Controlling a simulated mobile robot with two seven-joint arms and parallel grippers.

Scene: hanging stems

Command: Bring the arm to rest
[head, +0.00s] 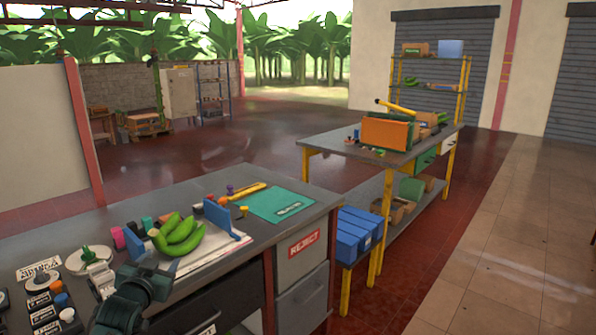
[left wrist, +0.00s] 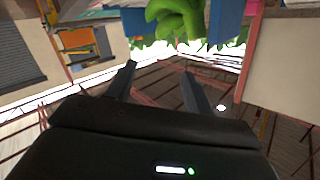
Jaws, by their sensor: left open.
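My left gripper (left wrist: 158,84) shows in the left wrist view with its two dark fingers apart and nothing between them. In the head view my dark left arm and gripper come in at the bottom left, over the front edge of the near bench (head: 300,196); the fingertips are hard to make out there. Green bananas (head: 181,238) lie on the bench just beyond the gripper, between blue upright pieces, apart from it. Bananas also show at the top of the left wrist view (left wrist: 178,18), beyond the fingers. My right gripper is not in view.
The near bench also holds a green mat (head: 270,204), a round dish scale (head: 90,259) and several small dark blocks at the left. A grey drawer unit marked REJECT (head: 303,247) and blue crates (head: 357,232) stand at its right. A second table (head: 347,144) stands behind. Red floor between is open.

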